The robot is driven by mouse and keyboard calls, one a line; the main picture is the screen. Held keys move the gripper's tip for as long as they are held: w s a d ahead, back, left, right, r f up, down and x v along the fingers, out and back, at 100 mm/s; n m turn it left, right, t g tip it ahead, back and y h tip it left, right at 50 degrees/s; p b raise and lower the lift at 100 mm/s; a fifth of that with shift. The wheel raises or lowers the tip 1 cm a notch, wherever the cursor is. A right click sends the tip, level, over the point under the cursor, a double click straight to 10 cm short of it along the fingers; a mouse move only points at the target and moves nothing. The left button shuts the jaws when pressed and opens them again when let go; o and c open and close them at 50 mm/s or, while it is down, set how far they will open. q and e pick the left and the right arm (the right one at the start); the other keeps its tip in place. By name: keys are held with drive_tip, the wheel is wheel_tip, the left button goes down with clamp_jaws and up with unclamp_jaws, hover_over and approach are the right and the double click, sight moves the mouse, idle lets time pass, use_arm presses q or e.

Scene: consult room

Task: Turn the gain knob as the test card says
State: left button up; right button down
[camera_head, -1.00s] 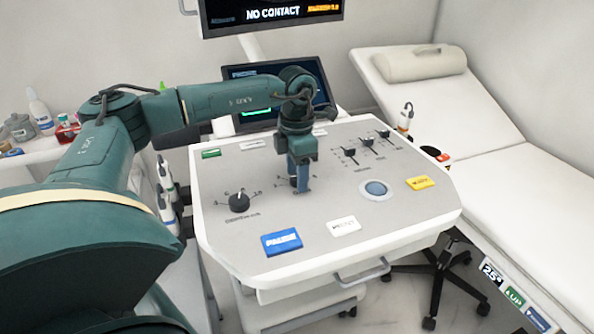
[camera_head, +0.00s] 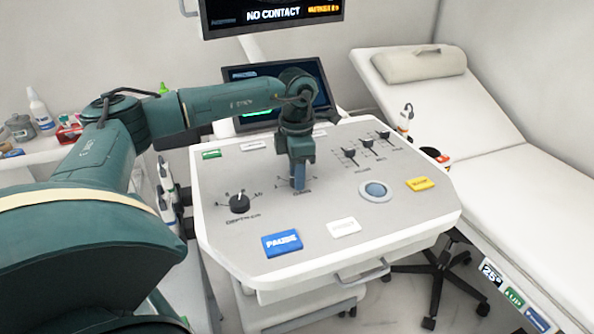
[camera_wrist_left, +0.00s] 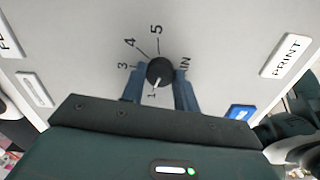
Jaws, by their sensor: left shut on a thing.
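The gain knob (camera_wrist_left: 160,70) is a small black round knob on the grey console panel (camera_head: 340,215). In the left wrist view its white pointer line is toward the mark 1; marks 3, 4 and 5 and the letters IN show around it. My left gripper (camera_wrist_left: 160,84) points down with one blue finger on each side of the knob, shut on it. In the head view the left gripper (camera_head: 299,186) hides the knob, and parts of its scale show beside the fingers. I cannot make out a test card. My right gripper is not in view.
A black depth knob (camera_head: 239,203) is left of the gripper. Sliders (camera_head: 366,146), a round trackball (camera_head: 375,190), a yellow button (camera_head: 419,183), a white button (camera_head: 344,227) and a blue PAUSE button (camera_head: 282,243) surround it. The monitor (camera_head: 270,14) reads NO CONTACT.

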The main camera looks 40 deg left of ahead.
use_arm(q)
drive_tip(key=m+p, duration=0.1)
drive_tip(key=m, duration=0.5)
drive_tip(key=m+p, duration=0.1)
drive_tip(key=m, duration=0.4)
drive_tip(key=shift+m, duration=0.3)
drive_tip(key=m, duration=1)
drive_tip(key=shift+m, duration=0.5)
drive_tip(key=o, duration=1)
drive_tip(key=shift+c, duration=0.2)
drive_tip(key=shift+r, duration=0.1)
